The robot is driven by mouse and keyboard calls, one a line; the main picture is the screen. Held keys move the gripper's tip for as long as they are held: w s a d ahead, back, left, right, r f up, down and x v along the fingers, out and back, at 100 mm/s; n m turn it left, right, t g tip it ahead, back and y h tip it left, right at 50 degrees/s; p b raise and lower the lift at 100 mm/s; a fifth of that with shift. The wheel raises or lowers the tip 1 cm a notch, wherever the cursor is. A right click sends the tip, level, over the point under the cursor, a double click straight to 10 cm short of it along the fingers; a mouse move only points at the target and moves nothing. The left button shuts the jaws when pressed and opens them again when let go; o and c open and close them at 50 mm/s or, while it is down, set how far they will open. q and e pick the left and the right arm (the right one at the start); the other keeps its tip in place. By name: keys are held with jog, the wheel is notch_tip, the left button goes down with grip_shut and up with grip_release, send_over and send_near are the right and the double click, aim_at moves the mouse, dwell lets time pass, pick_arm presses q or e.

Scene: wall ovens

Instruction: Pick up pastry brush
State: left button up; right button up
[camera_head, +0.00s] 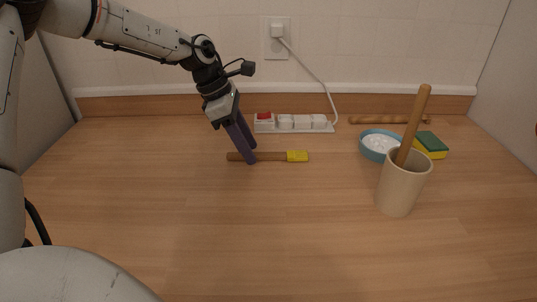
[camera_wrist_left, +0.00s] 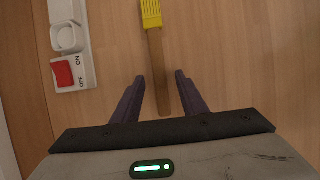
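The pastry brush (camera_head: 277,157) lies flat on the wooden counter, with a brown wooden handle to the left and a yellow head to the right. It also shows in the left wrist view (camera_wrist_left: 157,62), its handle end lying between the two fingers. My left gripper (camera_head: 247,156) is angled down at the brush handle in the head view. In the wrist view the left gripper (camera_wrist_left: 159,78) is open, its dark fingers on either side of the handle with gaps. I cannot tell how high the fingertips are above the counter. My right gripper is not in view.
A white power strip (camera_head: 293,124) with a red switch lies behind the brush. To the right stand a beige cup (camera_head: 399,188) with a wooden stick (camera_head: 414,122), a blue bowl (camera_head: 366,148), a sponge (camera_head: 431,144) and a rolling pin (camera_head: 372,119). The front counter is clear.

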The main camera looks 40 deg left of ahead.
pick_arm(q)
jog(key=shift+w+d+f, duration=0.1)
jog(key=shift+f, duration=0.1)
grip_shut()
jog(key=shift+r, duration=0.1)
